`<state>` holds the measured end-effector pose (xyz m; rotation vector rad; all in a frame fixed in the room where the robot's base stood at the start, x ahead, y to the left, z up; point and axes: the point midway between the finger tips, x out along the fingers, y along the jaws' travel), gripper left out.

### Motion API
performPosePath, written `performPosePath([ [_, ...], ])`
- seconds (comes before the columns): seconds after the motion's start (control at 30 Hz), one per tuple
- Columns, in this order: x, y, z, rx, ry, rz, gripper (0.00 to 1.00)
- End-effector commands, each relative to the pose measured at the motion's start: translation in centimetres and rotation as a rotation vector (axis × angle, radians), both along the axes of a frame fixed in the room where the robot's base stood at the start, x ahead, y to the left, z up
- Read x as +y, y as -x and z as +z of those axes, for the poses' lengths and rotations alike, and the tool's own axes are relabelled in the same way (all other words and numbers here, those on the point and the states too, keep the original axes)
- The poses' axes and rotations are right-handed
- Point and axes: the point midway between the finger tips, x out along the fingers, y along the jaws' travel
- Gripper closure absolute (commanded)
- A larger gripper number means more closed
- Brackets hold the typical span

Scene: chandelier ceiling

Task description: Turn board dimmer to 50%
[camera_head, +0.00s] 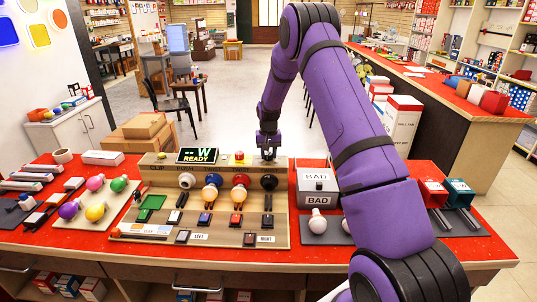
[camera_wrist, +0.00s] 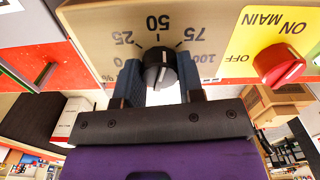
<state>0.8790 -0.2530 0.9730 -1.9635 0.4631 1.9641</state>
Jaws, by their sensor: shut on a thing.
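The board dimmer is a round black knob (camera_wrist: 160,68) in the wrist view, on a beige panel with a scale from 0 through 25, 50 and 75 to 100%. My gripper (camera_wrist: 160,88) has one finger on each side of the knob and is shut on it. A pale line on the knob runs nearly along the direction of the 50 mark; its exact reading is hard to tell. In the head view my gripper (camera_head: 268,152) reaches down to the back edge of the beige test board (camera_head: 215,222); the knob is hidden there.
A red main switch (camera_wrist: 279,64) on a yellow plate sits beside the dimmer. Coloured bulbs (camera_head: 212,182) stand on the board, below a small display (camera_head: 198,156) reading "W READY". A grey "BAD" box (camera_head: 318,186) stands right of it on the red counter (camera_head: 300,262).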

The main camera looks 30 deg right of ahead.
Motion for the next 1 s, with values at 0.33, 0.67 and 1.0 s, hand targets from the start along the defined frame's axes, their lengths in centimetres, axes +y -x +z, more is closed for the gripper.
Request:
performPosePath([
  [0.33, -0.02, -0.04, 0.07, -0.002, 0.000, 0.196, 0.88],
  [0.67, 0.01, -0.06, 0.08, -0.002, 0.001, 0.261, 0.88],
  [1.0, 0.02, -0.05, 0.07, -0.002, 0.001, 0.263, 0.88],
])
